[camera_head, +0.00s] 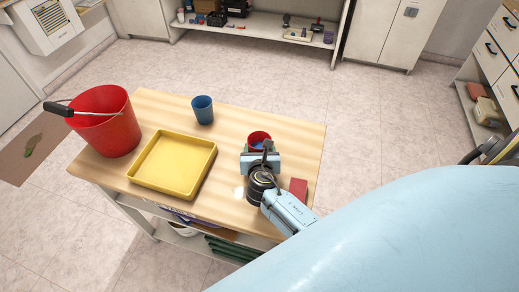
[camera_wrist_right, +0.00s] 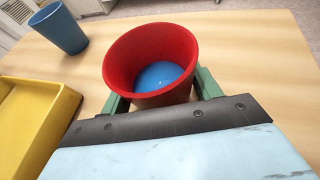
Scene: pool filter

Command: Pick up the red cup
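The red cup (camera_head: 259,138) stands upright near the right end of the wooden table. Something rounded and blue (camera_wrist_right: 158,76) shows inside it. My right gripper (camera_head: 261,150) reaches over the table to the cup. In the right wrist view, its green fingers (camera_wrist_right: 164,94) lie one on each side of the red cup (camera_wrist_right: 125,60), with the cup between them. The rim and wall of the cup hide the inner finger faces, so I cannot tell if they press on it. My left gripper is not in view.
A blue cup (camera_head: 202,109), a yellow tray (camera_head: 174,190) and a red bucket (camera_head: 108,125) stand to the left on the table (camera_head: 285,128). A small red block (camera_head: 298,188) lies beside my right wrist. The table behind the red cup is clear.

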